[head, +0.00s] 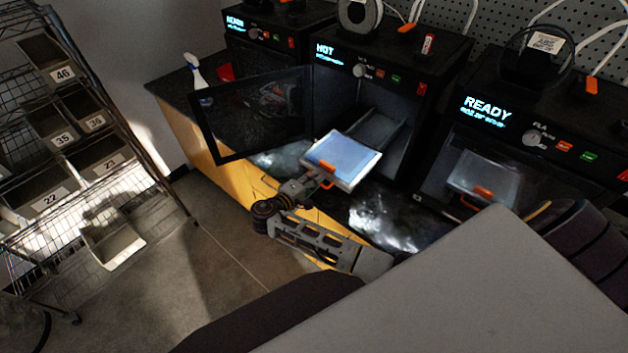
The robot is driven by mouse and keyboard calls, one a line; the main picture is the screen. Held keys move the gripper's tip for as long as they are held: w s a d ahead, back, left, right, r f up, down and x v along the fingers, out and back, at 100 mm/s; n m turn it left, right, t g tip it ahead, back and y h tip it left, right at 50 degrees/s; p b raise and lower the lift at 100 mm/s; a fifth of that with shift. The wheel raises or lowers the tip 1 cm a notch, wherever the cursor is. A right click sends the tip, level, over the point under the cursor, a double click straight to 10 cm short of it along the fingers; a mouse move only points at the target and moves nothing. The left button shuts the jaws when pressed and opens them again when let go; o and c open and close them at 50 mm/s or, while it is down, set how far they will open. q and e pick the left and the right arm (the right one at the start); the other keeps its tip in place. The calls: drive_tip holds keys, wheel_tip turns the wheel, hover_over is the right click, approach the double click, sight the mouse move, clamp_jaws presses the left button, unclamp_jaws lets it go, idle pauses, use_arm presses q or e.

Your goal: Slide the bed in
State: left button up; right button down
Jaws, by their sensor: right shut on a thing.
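The bed (345,157), a pale blue-grey plate with a white rim, is in front of the middle printer (432,60), whose screen reads HOT. My right gripper (318,181) is shut on the orange handle (327,184) at the bed's near edge. The bed looks slightly tilted in the picture, with its far edge toward the printer's opening. Dark rails (375,128) show inside the open chamber behind it. The printer's dark glass door (250,115) is swung open to the left. I cannot tell whether the bed touches the rails. My left gripper is not in view.
A right printer (520,130) reads READY and holds another bed (485,178) behind its front. Another printer (270,35) stands at the back left. A spray bottle (195,75) is on the dark counter. A wire rack with numbered bins (55,125) stands left; floor between is clear.

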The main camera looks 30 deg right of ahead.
sight(351, 143)
drive_tip(key=r+x, duration=0.1)
drive_tip(key=x, duration=0.6)
drive_tip(key=r+b+x, duration=0.1)
drive_tip(key=r+x, duration=0.1)
drive_tip(key=x, duration=0.6)
drive_tip(key=d+r+b+x, duration=0.1)
drive_tip(key=r+x, duration=0.1)
drive_tip(key=x, duration=0.5)
drive_tip(key=shift+w+d+f, duration=0.2)
drive_tip(key=shift+w+d, duration=0.1)
drive_tip(key=shift+w, duration=0.1)
drive_tip(key=shift+r, duration=0.15)
drive_tip(key=c, duration=1.6)
unclamp_jaws()
drive_tip(key=shift+w+d, duration=0.1)
drive_tip(key=shift+d, duration=0.05)
drive_tip(key=shift+o, duration=0.2)
drive_tip(key=shift+v, duration=0.8)
drive_tip(key=v, duration=1)
drive_tip(key=shift+a, duration=0.25)
